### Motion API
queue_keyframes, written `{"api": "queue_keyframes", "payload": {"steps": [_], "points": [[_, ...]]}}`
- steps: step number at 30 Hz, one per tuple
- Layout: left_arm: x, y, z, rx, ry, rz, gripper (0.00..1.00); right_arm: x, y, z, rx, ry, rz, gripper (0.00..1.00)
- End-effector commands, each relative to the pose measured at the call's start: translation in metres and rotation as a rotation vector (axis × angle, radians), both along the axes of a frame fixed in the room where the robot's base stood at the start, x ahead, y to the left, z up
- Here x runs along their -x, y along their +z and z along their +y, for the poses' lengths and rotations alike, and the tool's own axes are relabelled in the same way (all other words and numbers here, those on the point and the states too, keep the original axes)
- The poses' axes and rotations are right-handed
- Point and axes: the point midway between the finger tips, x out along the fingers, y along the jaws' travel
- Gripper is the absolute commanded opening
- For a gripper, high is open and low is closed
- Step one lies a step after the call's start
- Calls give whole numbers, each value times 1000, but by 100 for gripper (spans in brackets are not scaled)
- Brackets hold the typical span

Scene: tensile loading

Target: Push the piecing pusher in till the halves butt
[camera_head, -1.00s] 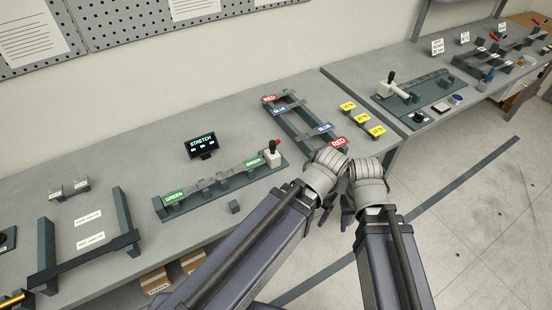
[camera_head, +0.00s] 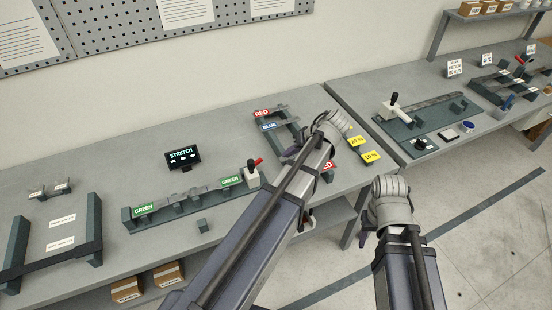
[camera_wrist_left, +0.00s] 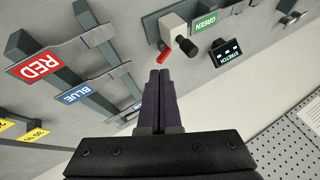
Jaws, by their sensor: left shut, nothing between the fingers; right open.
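No label in view names the piecing pusher. On the green-labelled fixture (camera_head: 190,203) a white block with a black knob and red lever (camera_head: 252,176) stands at the right end; the block also shows in the left wrist view (camera_wrist_left: 174,30). A similar white block with a black knob and white rod (camera_head: 391,106) stands on the plate on the farther table. My left gripper (camera_head: 287,157) is shut and empty, above the table between the green fixture and the red-and-blue rack; its closed fingers show in the left wrist view (camera_wrist_left: 159,73). My right gripper (camera_head: 364,238) is open, off the table's front edge.
The red-and-blue rack (camera_head: 280,108) is partly hidden by my left arm. Yellow tags (camera_head: 371,156) lie to its right. The STRETCH display (camera_head: 182,156) stands behind the green fixture. A gap separates the two tables.

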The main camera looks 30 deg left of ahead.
Motion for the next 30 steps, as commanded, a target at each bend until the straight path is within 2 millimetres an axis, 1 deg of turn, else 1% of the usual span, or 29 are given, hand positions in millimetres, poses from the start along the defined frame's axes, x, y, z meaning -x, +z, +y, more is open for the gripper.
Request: {"api": "queue_keyframes", "payload": {"steps": [3,8,11,14,21,27,28,29,30], "points": [[-4,2,7,-13,24,-16,0,0,0,0,0,1,0,50],[-3,-2,9,-14,26,-17,0,0,-4,0,0,0,0,50],[-4,-11,13,-14,26,-18,0,0,-13,0,0,0,0,50],[-4,-25,22,-14,27,-17,0,0,-27,0,0,0,0,50],[-6,-59,47,-14,26,-16,0,0,-61,0,0,-2,0,50],[-7,-84,67,-13,26,-16,0,0,-86,0,0,-2,0,50],[-7,-87,69,-13,25,-16,0,0,-89,0,0,-2,0,50],[-1,-80,74,-13,26,-15,0,0,-82,0,0,-2,0,50],[3,-78,79,-13,26,-16,0,0,-80,0,0,-2,0,50]]}}
